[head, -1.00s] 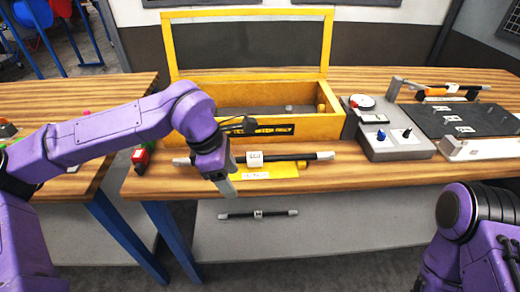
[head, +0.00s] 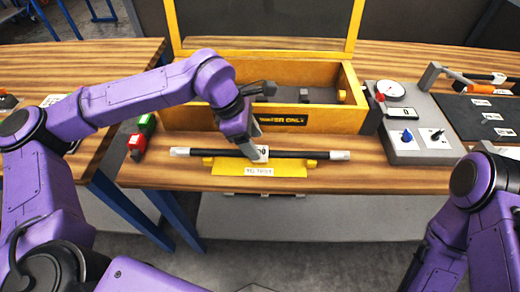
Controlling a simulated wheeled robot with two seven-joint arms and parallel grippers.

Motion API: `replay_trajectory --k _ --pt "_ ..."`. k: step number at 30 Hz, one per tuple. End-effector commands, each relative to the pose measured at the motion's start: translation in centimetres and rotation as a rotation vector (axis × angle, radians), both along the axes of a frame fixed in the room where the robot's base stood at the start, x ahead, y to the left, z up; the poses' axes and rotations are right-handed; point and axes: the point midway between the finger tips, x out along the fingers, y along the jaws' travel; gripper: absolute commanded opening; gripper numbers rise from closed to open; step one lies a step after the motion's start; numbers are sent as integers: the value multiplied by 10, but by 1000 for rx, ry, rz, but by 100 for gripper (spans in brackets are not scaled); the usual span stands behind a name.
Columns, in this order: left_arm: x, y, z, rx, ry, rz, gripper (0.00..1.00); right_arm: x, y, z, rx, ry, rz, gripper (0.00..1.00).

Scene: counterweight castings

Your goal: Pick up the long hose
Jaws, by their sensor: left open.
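The long hose (head: 305,154) is a black tube with pale ends and a white tag at its middle. It lies level across a yellow cradle (head: 290,170) near the front edge of the wooden bench. My left gripper (head: 253,155) is open, pointing down at the hose's middle beside the white tag. Its finger covers part of the hose, and I cannot tell whether it touches. My right arm shows at the lower right, but its gripper is out of view.
A yellow open box (head: 290,121) with a raised lid stands just behind the hose. A grey gauge panel (head: 407,145) is to the right. A shorter hose (head: 262,194) below shows only partly under the bench edge.

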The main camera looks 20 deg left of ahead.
Motion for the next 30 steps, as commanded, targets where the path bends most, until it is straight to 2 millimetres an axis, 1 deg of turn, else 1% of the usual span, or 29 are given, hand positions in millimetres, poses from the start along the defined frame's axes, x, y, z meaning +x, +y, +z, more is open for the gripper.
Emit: replay_trajectory --k 1,3,6,12,13,14,15,17,18,26,30 --pt "2 -4 -5 -1 6 -2 64 0 0 8 0 0 0 43" --pt "3 -7 -18 0 4 2 64 0 0 9 0 0 0 43" --pt "4 -9 -27 0 1 3 64 0 0 10 0 0 0 43" --pt "4 -9 -28 -1 -1 5 64 0 0 9 0 0 0 43" --pt "4 -9 -28 -1 -1 5 57 0 0 9 0 0 0 43" --pt "4 -9 -28 -1 -1 5 48 0 0 9 0 0 0 43" --pt "4 -9 -28 -1 -1 5 35 0 0 9 0 0 0 43" --pt "4 -9 -28 -1 -1 5 15 0 0 9 0 0 0 43" --pt "4 -9 -28 -1 -1 5 7 0 0 9 0 0 0 43" --pt "5 -9 -27 -1 -3 5 7 0 0 9 0 0 0 43" --pt "5 -9 -19 -2 -5 5 7 0 0 7 0 0 0 43"
